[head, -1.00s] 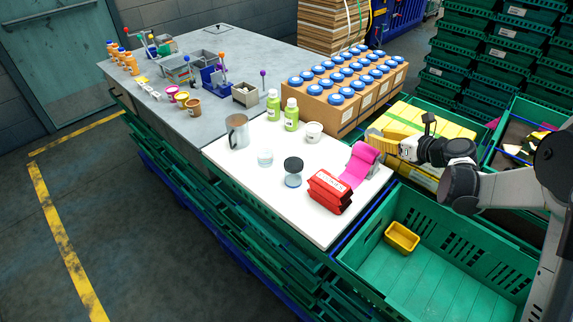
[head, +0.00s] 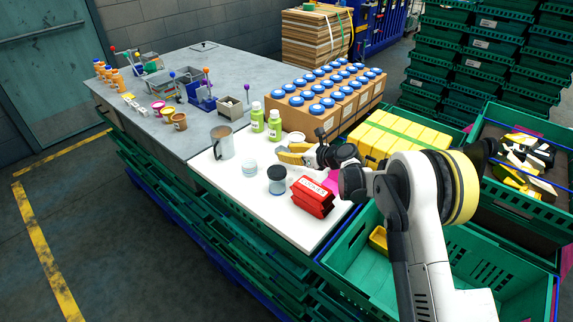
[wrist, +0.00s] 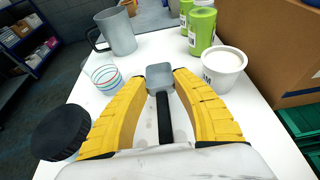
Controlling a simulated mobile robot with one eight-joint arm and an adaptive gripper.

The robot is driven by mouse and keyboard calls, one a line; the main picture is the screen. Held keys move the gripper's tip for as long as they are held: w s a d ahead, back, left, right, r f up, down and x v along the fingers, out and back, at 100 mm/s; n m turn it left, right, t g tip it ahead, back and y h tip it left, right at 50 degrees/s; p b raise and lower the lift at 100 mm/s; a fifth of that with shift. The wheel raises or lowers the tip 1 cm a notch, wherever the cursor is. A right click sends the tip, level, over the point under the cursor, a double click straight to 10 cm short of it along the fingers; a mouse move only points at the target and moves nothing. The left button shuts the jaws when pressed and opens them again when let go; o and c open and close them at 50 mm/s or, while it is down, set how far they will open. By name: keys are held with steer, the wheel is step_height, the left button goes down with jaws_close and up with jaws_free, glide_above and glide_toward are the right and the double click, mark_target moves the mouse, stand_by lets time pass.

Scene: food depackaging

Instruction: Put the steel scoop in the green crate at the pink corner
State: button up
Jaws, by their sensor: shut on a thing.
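My gripper (head: 292,150) has yellow fingers and is over the far right part of the white table top. In the wrist view my gripper (wrist: 169,76) is shut on the steel scoop (wrist: 160,75). The scoop's square grey head is at the fingertips and its black handle runs back between the fingers. In the head view I cannot make the scoop out. The green crate (head: 345,262) stands at the near right, below the table, with a yellow tub (head: 378,239) in it. My arm hides much of the crate, and I cannot make out its pink corner.
Near the gripper are a white tub (wrist: 224,66), green bottles (head: 274,125), a steel mug (head: 221,143), a clear striped cup (head: 250,169) and a black-lidded jar (head: 277,180). A red pack (head: 313,198) and a partly hidden pink thing (head: 333,180) lie at the table's right.

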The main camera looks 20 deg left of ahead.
mark_target(288, 167)
steer(key=shift+f+b, duration=0.6)
steer(key=shift+f, duration=1.45)
steer(key=shift+f, duration=0.25)
steer(key=o, duration=1.1)
steer(key=shift+a, duration=0.1)
steer(key=shift+r, duration=0.1)
steer(key=shift+r, duration=0.1)
steer(key=shift+d+r, duration=0.25)
steer(key=shift+d, duration=0.05)
steer(key=p+v, duration=0.2)
steer(key=v, duration=0.9)
steer(key=shift+s+d, duration=0.1)
steer(key=shift+s, duration=0.1)
